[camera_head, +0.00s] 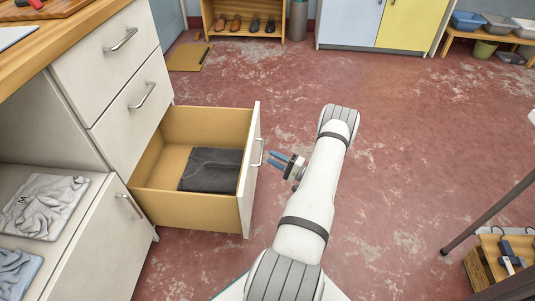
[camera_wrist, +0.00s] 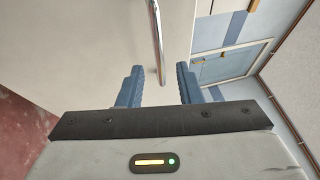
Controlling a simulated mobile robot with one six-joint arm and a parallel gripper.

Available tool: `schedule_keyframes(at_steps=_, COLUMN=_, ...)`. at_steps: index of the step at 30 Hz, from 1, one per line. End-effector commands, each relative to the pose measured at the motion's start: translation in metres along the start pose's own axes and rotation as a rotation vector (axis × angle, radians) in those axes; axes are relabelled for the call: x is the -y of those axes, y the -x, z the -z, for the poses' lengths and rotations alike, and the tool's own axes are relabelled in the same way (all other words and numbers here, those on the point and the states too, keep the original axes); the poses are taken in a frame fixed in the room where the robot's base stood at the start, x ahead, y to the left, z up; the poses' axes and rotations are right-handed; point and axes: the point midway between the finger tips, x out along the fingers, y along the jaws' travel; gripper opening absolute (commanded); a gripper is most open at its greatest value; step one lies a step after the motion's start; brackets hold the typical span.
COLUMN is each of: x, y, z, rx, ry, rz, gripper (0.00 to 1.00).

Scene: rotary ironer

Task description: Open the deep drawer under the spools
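The deep bottom drawer (camera_head: 197,201) of the white cabinet stands pulled far out. It has a tan wooden inside and a white front, and a folded dark grey cloth (camera_head: 210,170) lies in it. Its metal bar handle (camera_head: 259,153) is on the front face. My gripper (camera_head: 275,159) is just in front of the handle, with blue fingers apart. In the wrist view, the handle (camera_wrist: 157,40) lies ahead, in line with the gap between the open fingers (camera_wrist: 159,80), and they do not appear to grip it. No spools are in view.
Two shut drawers (camera_head: 128,85) are above, and a shut cabinet door (camera_head: 105,240) is at lower left. Folded grey cloths (camera_head: 45,205) lie on a shelf at left. The red floor (camera_head: 420,140) right of my arm is mostly clear. A shoe rack (camera_head: 243,20) stands behind.

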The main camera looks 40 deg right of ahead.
Motion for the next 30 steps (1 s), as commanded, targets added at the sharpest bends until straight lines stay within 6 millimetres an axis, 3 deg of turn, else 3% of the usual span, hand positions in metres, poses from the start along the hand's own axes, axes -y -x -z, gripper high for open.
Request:
schedule_keyframes(at_steps=3, x=0.002, y=0.020, z=0.001, rx=-0.003, ry=0.001, rz=0.000, gripper=0.32)
schedule_keyframes(at_steps=9, x=0.001, y=0.036, z=0.000, rx=0.001, ry=0.000, rz=-0.001, gripper=0.32)
schedule_keyframes(at_steps=26, x=0.000, y=0.036, z=0.000, rx=0.002, ry=0.001, rz=-0.001, gripper=0.32)
schedule_keyframes(at_steps=30, x=0.017, y=0.021, z=0.007, rx=-0.007, ry=0.053, rz=-0.040, gripper=0.32)
